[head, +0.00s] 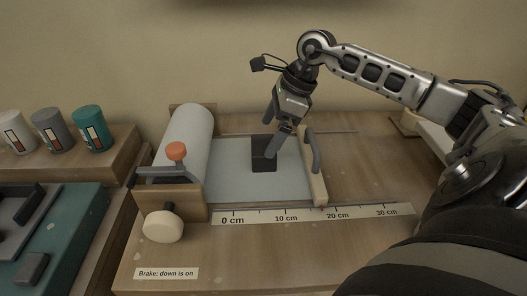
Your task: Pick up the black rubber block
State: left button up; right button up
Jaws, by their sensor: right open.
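The black rubber block (259,163) lies on the pale sheet (225,175) that runs out from the white roll (186,142). My right gripper (271,136) is over the block, pointing down, with its fingers apart and nothing seen between them. The nearer fingertip overlaps the block's right part in the picture and hides some of it. I cannot tell whether the finger touches the block. My left gripper is not in view.
A wooden bar with a grey handle (313,155) stands right of the block. A ruler strip (350,213) lies in front. The roll's orange knob (176,151) and pale knob (163,225) are at left. Several cups (90,129) stand farther left. The board at right is clear.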

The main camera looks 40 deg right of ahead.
aim_at(264, 144)
jog(key=x, duration=0.4)
jog(key=shift+s+a+f+p, duration=0.1)
jog(key=shift+a+f+p, duration=0.15)
jog(key=shift+p, duration=0.05)
jog(key=shift+c, duration=0.3)
jog(key=c, duration=1)
jog(key=shift+c, duration=0.3)
jog(key=shift+r, duration=0.15)
